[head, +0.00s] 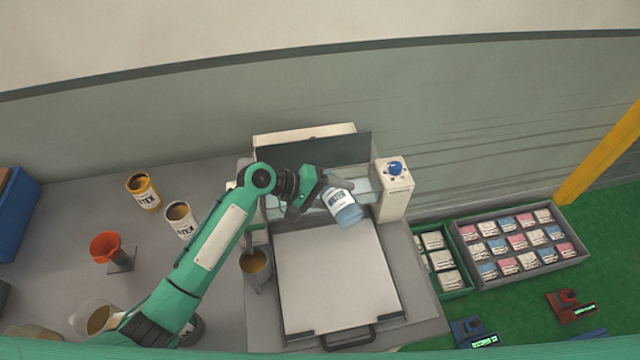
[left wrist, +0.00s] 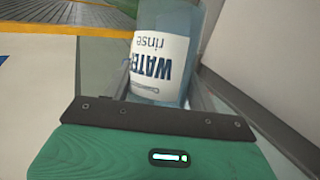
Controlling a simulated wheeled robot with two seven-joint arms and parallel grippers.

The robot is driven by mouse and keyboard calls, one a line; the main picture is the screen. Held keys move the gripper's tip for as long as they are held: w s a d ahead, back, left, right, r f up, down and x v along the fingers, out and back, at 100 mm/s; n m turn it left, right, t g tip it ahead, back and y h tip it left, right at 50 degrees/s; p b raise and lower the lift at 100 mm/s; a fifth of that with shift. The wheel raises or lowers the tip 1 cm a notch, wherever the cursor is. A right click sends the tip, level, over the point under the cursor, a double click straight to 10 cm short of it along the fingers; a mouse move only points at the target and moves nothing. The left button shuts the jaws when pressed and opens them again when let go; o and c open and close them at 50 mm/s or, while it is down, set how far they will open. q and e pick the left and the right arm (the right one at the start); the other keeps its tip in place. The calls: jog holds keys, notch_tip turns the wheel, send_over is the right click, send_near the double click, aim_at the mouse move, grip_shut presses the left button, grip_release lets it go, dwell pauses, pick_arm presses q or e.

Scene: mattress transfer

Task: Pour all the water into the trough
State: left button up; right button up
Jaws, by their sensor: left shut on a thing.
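A clear blue bottle with a white WATER label (head: 347,211) is in my left gripper (head: 325,186), which is shut on it. The bottle is tilted over the back edge of the white sheet, close to the trough (head: 362,184). The trough is a pale, bluish slot behind the sheet, partly hidden by my gripper and the bottle. In the left wrist view the bottle (left wrist: 165,55) stands beyond the green gripper body with its label upside down. I cannot tell whether water is flowing. My right gripper is not in view.
A white box with a blue knob (head: 396,175) stands right of the trough. A framed white sheet (head: 330,275) lies in front. Left are a mug of brown liquid (head: 255,268), labelled cans (head: 143,192) and an orange funnel (head: 106,247). Trays of packets (head: 520,243) lie at right.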

pick_arm(q)
jog(key=shift+s+d+r, duration=0.1)
jog(key=shift+s+r, duration=0.05)
jog(key=shift+s, duration=0.05)
